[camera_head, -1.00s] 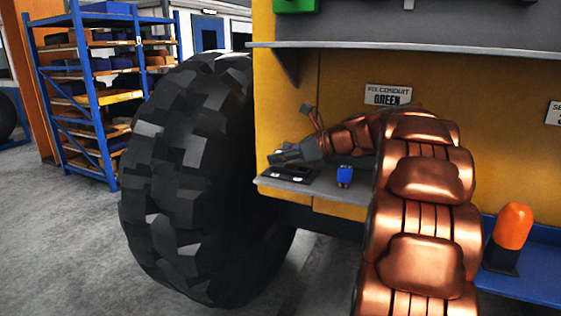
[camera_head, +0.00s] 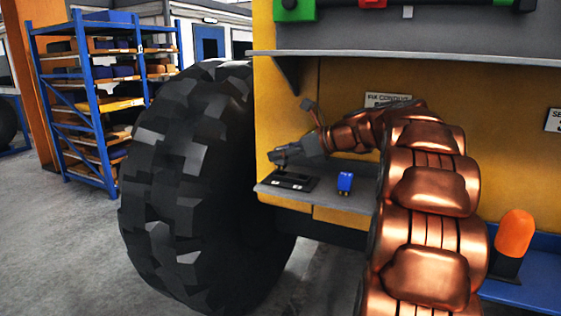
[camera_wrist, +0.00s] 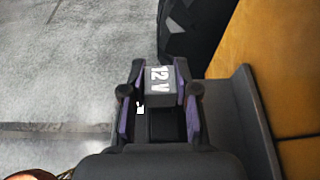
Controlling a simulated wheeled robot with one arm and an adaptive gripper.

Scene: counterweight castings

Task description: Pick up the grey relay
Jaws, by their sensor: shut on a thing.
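A grey relay (camera_wrist: 158,88) marked "12 V" sits between the fingers in the wrist view. My gripper (camera_wrist: 160,92) is shut on it, with a purple-lined finger on each side. In the head view my gripper (camera_head: 277,157) is just above a black holder (camera_head: 291,183) at the left end of a grey shelf. The relay is too small and dark to make out clearly there. A blue relay (camera_head: 345,182) stands on the shelf to the right of the holder, apart from my gripper.
The narrow grey shelf (camera_head: 325,200) is fixed to a yellow panel. A large black tyre (camera_head: 190,180) stands close on its left. An upper ledge (camera_head: 420,57) runs above. An orange beacon (camera_head: 514,233) stands on a blue surface at right.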

